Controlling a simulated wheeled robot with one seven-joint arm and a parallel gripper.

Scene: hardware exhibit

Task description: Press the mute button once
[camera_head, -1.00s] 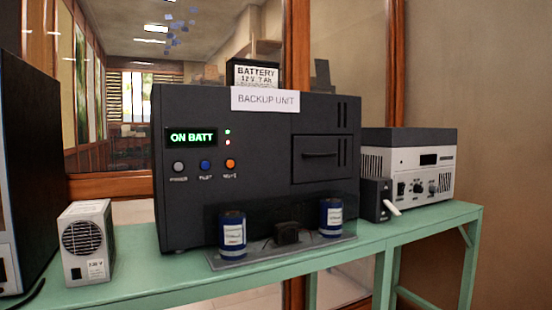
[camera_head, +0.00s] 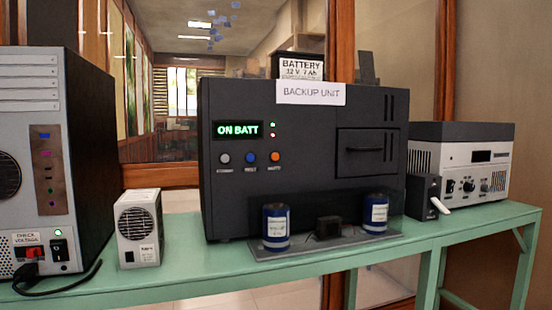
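The backup unit (camera_head: 300,190) is a dark box standing on a green bench, with a paper label "BACKUP UNIT" on its upper edge. Its green display (camera_head: 237,130) reads "ON BATT". Below the display is a row of three round buttons: a grey one (camera_head: 224,158), a blue one (camera_head: 250,157) and an orange one (camera_head: 275,156). The orange one, at the right, appears to be the mute button; its small caption is blurred here. Two small lights, green above red, sit right of the display. My gripper is not in view.
The green bench (camera_head: 185,283) carries a grey computer-like tower (camera_head: 95,150) at left, a small vented box (camera_head: 138,228), and a grey-white device (camera_head: 465,160) at right. Two blue cylinders (camera_head: 276,228) (camera_head: 376,215) and a black block (camera_head: 328,227) stand before the unit. The space before the buttons looks clear.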

